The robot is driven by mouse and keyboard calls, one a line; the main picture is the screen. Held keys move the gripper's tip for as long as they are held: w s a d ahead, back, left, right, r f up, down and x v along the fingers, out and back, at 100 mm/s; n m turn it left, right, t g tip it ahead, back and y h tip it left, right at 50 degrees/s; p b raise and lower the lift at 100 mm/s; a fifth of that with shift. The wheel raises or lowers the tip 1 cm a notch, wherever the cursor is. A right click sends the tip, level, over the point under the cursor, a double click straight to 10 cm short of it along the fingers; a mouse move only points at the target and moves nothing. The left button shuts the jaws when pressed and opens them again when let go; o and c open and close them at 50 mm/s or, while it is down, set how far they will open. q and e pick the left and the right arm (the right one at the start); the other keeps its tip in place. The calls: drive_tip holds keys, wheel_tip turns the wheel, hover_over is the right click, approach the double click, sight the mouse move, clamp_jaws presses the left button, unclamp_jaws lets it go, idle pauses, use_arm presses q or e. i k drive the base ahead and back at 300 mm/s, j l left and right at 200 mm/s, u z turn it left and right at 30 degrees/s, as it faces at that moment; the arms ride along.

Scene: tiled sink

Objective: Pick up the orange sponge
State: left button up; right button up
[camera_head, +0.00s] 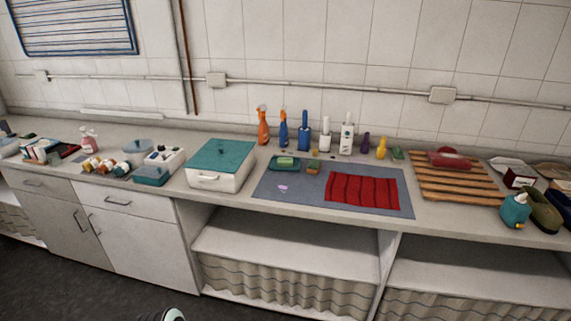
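A small block with a brownish-orange side and a green top (313,168) lies on the blue-grey mat (267,189). It looks like the orange sponge, but it is too small to be sure. It sits just right of a green dish (276,167) that holds a green block (287,161). A red ribbed cloth (362,191) lies on the mat to its right and nearer the front. Neither of my grippers is in view. Only a small rounded grey part, perhaps mine, shows at the bottom edge.
Several bottles, including an orange spray bottle (263,128), stand behind the mat. A white box with a teal lid (221,158) stands to its left. A wooden slatted rack (458,184) lies to its right. The mat's front left part is mostly bare. Open shelves (285,247) lie below.

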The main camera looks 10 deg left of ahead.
sight(313, 167)
drive_tip(key=i+j, duration=0.1)
drive_tip(key=j, duration=0.6)
drive_tip(key=i+j+z, duration=0.1)
drive_tip(key=j+z, duration=0.55)
drive_tip(key=j, duration=0.15)
drive_tip(key=i, duration=0.05)
